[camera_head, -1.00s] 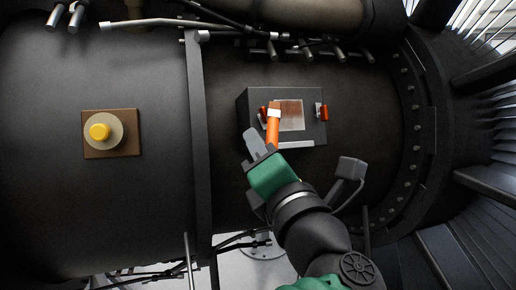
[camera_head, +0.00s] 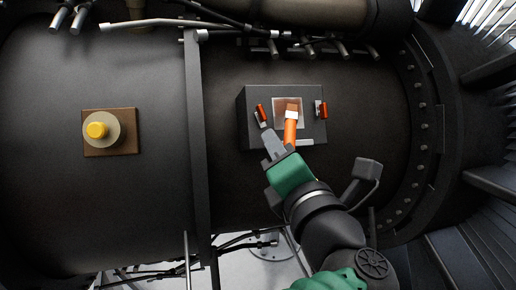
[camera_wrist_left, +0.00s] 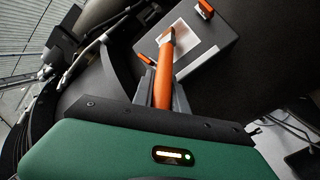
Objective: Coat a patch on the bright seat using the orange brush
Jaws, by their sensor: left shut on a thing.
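The orange brush (camera_head: 290,130) is held in my left gripper (camera_head: 281,151), its jaws shut on the handle. The pale ferrule and brush head lie over the bright seat (camera_head: 280,121), a light square on top of a dark block. The upper part of the seat looks brownish. I cannot tell whether the bristles touch it. In the left wrist view the brush handle (camera_wrist_left: 163,82) points away from the jaws, and the seat (camera_wrist_left: 192,37) lies beyond it. My right gripper is not in view.
Orange clips stand left (camera_head: 261,114) and right (camera_head: 322,110) of the seat on the dark block (camera_head: 311,132). A yellow-capped knob on a brown plate (camera_head: 128,147) is at left. A dark band (camera_head: 199,160) and pipes cross the casing.

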